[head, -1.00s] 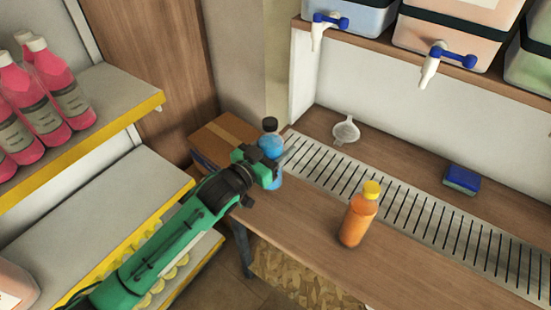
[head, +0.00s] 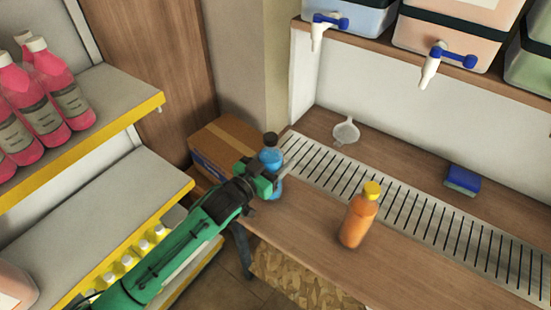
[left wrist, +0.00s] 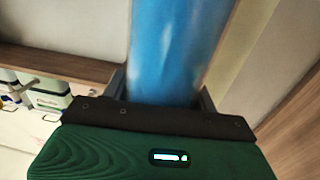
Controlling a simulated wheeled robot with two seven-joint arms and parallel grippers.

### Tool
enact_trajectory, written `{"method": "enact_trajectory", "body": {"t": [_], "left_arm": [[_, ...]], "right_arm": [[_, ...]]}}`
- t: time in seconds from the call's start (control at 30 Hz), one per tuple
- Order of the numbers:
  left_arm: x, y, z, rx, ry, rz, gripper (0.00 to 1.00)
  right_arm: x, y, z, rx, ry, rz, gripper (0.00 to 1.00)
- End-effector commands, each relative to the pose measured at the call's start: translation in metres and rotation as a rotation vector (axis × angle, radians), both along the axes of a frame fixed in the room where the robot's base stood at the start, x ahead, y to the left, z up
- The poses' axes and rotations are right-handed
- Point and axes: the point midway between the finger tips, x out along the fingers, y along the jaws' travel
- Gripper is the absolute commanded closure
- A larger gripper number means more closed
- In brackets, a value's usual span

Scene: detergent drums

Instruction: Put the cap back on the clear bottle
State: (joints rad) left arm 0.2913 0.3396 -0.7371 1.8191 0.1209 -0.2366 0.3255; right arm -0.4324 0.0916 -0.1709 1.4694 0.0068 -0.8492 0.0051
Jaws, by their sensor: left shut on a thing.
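A clear bottle of blue liquid (head: 271,158) is upright at the left end of the wooden counter, with a dark cap (head: 270,138) at its top. My left gripper (head: 270,182) is shut around the lower part of this bottle. In the left wrist view the blue bottle (left wrist: 180,50) fills the space between the fingers. I cannot tell whether its base touches the counter. An orange bottle (head: 358,219) with a yellow cap (head: 371,190) stands on the counter to the right. No loose cap shows. My right gripper is out of view.
A slotted drain grate (head: 400,205) runs along the counter (head: 300,220). A white funnel (head: 345,131) and a blue sponge (head: 462,180) lie behind it. Drums with taps (head: 435,62) hang over the back. A cardboard box (head: 225,145) is left; pink bottles (head: 40,105) stand on a shelf.

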Motion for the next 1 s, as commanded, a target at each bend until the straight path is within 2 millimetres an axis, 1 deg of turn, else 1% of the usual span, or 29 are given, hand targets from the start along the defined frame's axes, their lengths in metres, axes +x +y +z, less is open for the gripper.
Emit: {"method": "enact_trajectory", "body": {"t": [0.1,0.13,0.2,0.23,0.47,0.57,0.6,0.73,1.0], "left_arm": [[0.0,0.0,-0.002,-0.002,-0.002,0.0,1.0],[0.0,0.0,-0.003,0.001,0.001,0.0,0.35],[0.0,0.0,-0.003,0.001,0.001,0.0,0.22],[0.0,0.0,-0.003,0.001,0.001,0.0,0.19],[0.0,0.0,-0.003,0.001,0.001,0.0,0.19],[0.0,0.0,0.001,0.001,-0.001,0.0,0.19],[-0.002,0.002,0.0,0.001,0.002,0.001,0.19],[-0.017,0.016,-0.002,0.002,0.002,0.002,0.19],[-0.061,0.054,-0.002,0.002,0.002,0.001,0.19]], "right_arm": [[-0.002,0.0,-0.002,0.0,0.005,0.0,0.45],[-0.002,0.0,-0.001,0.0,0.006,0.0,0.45],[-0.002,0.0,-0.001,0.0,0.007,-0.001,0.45],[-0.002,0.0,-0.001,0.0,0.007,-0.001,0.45],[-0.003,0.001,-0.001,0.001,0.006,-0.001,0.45],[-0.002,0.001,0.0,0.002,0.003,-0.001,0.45],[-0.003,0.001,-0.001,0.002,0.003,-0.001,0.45],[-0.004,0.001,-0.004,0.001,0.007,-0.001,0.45],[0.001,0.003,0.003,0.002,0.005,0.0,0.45]]}}
